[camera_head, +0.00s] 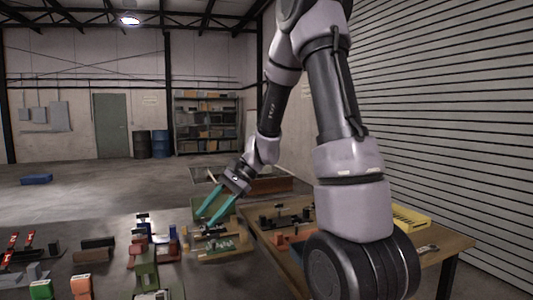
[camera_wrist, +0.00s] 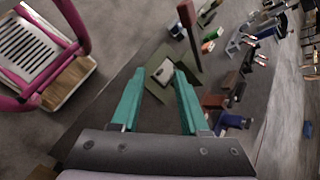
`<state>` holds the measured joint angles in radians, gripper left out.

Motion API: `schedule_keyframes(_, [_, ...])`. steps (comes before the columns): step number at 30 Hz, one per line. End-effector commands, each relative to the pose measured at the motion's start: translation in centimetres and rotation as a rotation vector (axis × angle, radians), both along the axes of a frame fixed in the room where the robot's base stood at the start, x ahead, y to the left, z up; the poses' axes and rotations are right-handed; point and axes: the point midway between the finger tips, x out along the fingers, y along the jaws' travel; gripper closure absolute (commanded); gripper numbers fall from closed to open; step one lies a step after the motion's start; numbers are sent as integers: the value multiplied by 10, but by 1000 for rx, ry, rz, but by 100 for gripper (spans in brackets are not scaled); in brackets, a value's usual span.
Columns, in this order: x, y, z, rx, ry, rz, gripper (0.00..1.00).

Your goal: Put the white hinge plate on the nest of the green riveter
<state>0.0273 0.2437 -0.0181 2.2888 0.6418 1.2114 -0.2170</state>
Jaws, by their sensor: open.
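My gripper (camera_head: 205,219) hangs over the far side of the bench, its two teal fingers apart and pointing down. In the wrist view (camera_wrist: 160,76) nothing is pinched between them. A small pale plate (camera_wrist: 164,72), seemingly the white hinge plate, shows between the fingertips on an olive surface (camera_wrist: 158,88). I cannot tell how far below the tips it lies. A green machine (camera_head: 146,270), seemingly the green riveter, stands at the front of the bench, left of my gripper in the head view. Its nest is not clear.
A shallow tray with green pieces (camera_head: 222,246) lies below my gripper. Dark fixtures (camera_head: 285,218) and a yellow crate (camera_head: 409,220) are on the wooden table at right. Orange, red and dark blocks (camera_head: 97,243) crowd the left. A magenta-framed cart (camera_wrist: 40,48) stands on the floor.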

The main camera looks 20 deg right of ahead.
Motion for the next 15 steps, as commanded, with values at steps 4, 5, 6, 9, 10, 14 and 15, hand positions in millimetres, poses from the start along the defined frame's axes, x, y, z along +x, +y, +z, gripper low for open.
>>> schedule_keyframes(4, [-28, -18, 49, -133, -184, 85, 55])
schedule_keyframes(5, [-34, -22, 57, -162, -220, 100, 55])
schedule_keyframes(6, [-41, -28, 68, -199, -266, 116, 55])
schedule_keyframes(9, [-60, -42, 93, -298, -389, 154, 55])
schedule_keyframes(10, [-66, -47, 100, -327, -425, 164, 55])
schedule_keyframes(14, [-90, -67, 129, -460, -588, 194, 55])
schedule_keyframes(15, [-97, -73, 137, -500, -634, 200, 55])
